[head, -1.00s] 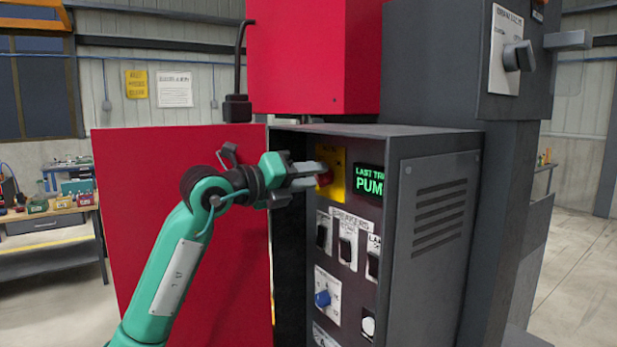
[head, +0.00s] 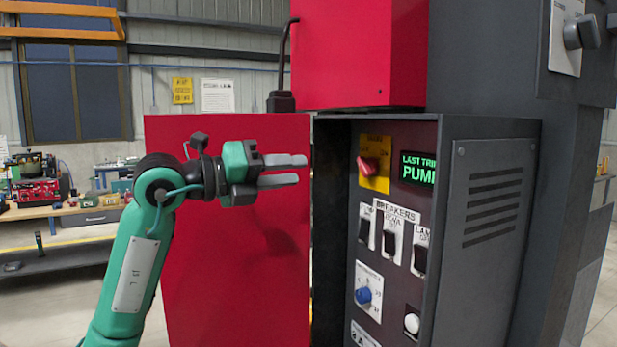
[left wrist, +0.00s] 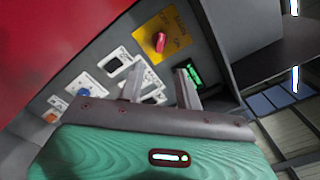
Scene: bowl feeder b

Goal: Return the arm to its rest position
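My left gripper (head: 284,171) is in front of the open red door (head: 235,270) in the head view, left of the control panel and apart from it. Its two grey fingers point right with a narrow gap between them and nothing in it. In the left wrist view the fingers (left wrist: 159,82) stand apart, with the panel beyond them. The red knob (head: 369,166) on its yellow plate (head: 375,184) is free of the gripper, and the knob also shows in the left wrist view (left wrist: 160,42). My right gripper is in neither view.
The grey cabinet (head: 490,215) holds a green-lit display reading "LAST TRIP PUMP" (head: 418,168), several black breaker switches (head: 390,242), a blue knob (head: 363,295) and a white button (head: 412,323). A red box (head: 360,55) sits above. A workbench (head: 60,210) stands far left.

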